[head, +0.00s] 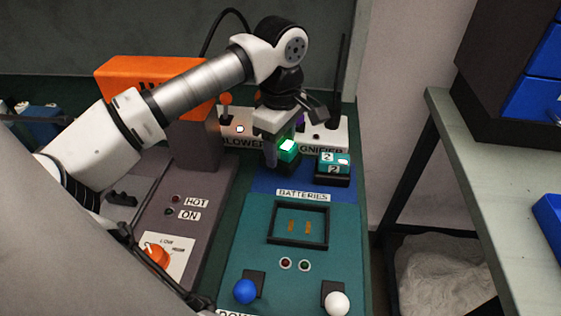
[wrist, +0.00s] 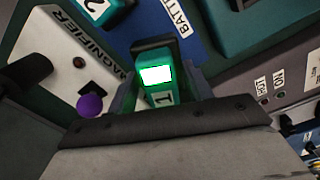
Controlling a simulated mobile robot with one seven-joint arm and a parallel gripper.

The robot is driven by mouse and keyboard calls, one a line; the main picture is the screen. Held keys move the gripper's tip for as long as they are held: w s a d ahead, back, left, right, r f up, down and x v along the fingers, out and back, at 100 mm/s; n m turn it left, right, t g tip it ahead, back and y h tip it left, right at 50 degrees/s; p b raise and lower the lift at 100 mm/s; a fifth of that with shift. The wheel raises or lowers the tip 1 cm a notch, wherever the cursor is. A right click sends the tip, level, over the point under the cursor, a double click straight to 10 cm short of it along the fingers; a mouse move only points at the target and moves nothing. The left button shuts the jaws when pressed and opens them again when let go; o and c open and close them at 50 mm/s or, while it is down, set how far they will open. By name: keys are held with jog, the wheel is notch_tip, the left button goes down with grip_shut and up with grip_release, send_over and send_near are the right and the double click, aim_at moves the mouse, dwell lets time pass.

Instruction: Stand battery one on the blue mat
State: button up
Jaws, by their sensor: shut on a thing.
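Battery one (head: 289,150) is a teal block with a lit green-white top and a black lower part. It also shows in the wrist view (wrist: 162,92), with its "1" label facing my gripper. My gripper (head: 278,154) is shut on it from above, a finger on either side. Battery one is upright or nearly so, over the back part of the blue mat (head: 262,180). I cannot tell whether its base touches the mat. Battery two (head: 333,166), teal with a black base and "2" labels, stands on the mat to the right.
A teal panel with an empty black-framed battery bay (head: 299,226) lies in front of the mat. Blue (head: 245,291) and white (head: 337,302) knobs stand at its front. The white blower and magnifier panel (head: 240,131) is behind. The purple knob (wrist: 90,105) is close to my gripper.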

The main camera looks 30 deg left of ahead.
aim_at(280, 156)
jog(key=shift+f+b, duration=0.45)
jog(key=shift+f, duration=0.95)
jog(key=shift+f, duration=0.2)
jog(key=o, duration=1.2)
notch_tip(280, 156, up, 12)
jog(key=shift+r, duration=0.2)
